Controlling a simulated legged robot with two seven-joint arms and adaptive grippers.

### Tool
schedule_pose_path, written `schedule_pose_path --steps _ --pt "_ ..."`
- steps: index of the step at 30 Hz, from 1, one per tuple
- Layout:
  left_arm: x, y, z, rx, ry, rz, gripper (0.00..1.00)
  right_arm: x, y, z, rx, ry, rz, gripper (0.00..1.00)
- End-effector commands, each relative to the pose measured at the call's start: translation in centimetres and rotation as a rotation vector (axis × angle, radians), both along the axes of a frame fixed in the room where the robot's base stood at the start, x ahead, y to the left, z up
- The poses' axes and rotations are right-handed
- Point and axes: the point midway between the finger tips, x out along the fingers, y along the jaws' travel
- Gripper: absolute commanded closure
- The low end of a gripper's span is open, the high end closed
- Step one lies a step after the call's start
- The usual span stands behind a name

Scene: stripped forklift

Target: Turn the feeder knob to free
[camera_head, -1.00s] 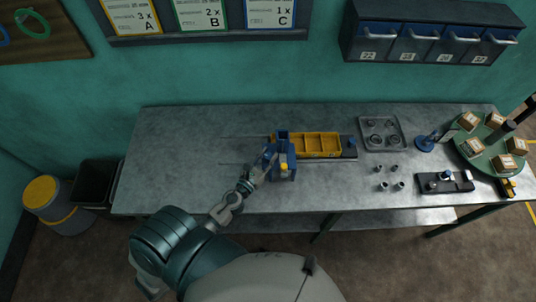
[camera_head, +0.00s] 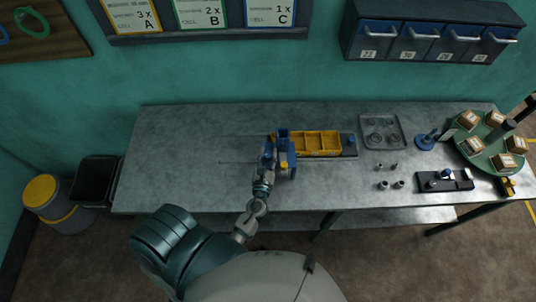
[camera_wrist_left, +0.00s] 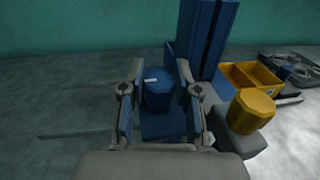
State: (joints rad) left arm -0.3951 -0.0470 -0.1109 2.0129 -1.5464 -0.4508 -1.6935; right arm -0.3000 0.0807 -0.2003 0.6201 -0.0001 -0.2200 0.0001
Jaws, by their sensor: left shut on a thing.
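The blue feeder (camera_head: 283,137) stands on the workbench at the left end of a yellow compartment tray. In the left wrist view, a faceted blue knob (camera_wrist_left: 158,95) with a white mark on its top sits low on the feeder (camera_wrist_left: 207,35). My left gripper (camera_wrist_left: 160,75) has one finger on each side of this blue knob and is shut on it. In the head view the left gripper (camera_head: 268,155) is at the feeder's left side and hides the blue knob. A yellow knob (camera_wrist_left: 251,110) is to the right, outside the fingers. My right gripper is not in view.
The yellow tray (camera_head: 320,153) is right of the feeder. Farther right are a grey plate (camera_head: 382,119), several small grey cylinders (camera_head: 383,185), a dark block (camera_head: 444,182) and a green turntable (camera_head: 468,153) with boxes. The bench's left part is clear.

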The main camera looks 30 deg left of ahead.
Motion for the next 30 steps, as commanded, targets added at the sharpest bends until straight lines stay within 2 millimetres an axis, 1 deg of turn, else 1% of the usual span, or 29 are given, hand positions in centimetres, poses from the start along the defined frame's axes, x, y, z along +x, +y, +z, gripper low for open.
schedule_pose_path --steps 9,10,11,12,13,20,23,26,30 --pt "0.0 -0.1 -0.2 -0.002 0.002 0.000 1.00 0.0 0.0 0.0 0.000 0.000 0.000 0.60" --pt "0.0 0.0 -0.2 -0.002 0.002 0.000 0.61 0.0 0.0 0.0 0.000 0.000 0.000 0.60" --pt "0.0 0.0 -0.1 -0.002 0.002 0.000 0.54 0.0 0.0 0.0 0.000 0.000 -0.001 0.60" --pt "0.0 0.0 -0.1 -0.002 0.002 0.000 0.44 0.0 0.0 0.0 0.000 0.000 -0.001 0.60" --pt "0.0 0.0 -0.1 -0.002 0.002 0.000 0.42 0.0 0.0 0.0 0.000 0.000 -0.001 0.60" --pt "0.0 0.0 0.0 -0.001 0.001 0.000 0.42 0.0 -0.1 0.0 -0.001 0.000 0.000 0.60" --pt "-0.5 -0.2 -0.1 -0.001 0.002 -0.001 0.42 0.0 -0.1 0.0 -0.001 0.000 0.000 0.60" --pt "-1.7 -0.6 -0.1 0.000 0.003 0.000 0.42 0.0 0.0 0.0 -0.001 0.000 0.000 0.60" --pt "-4.6 -1.8 -0.2 0.000 0.006 -0.001 0.42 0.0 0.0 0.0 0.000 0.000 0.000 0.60"
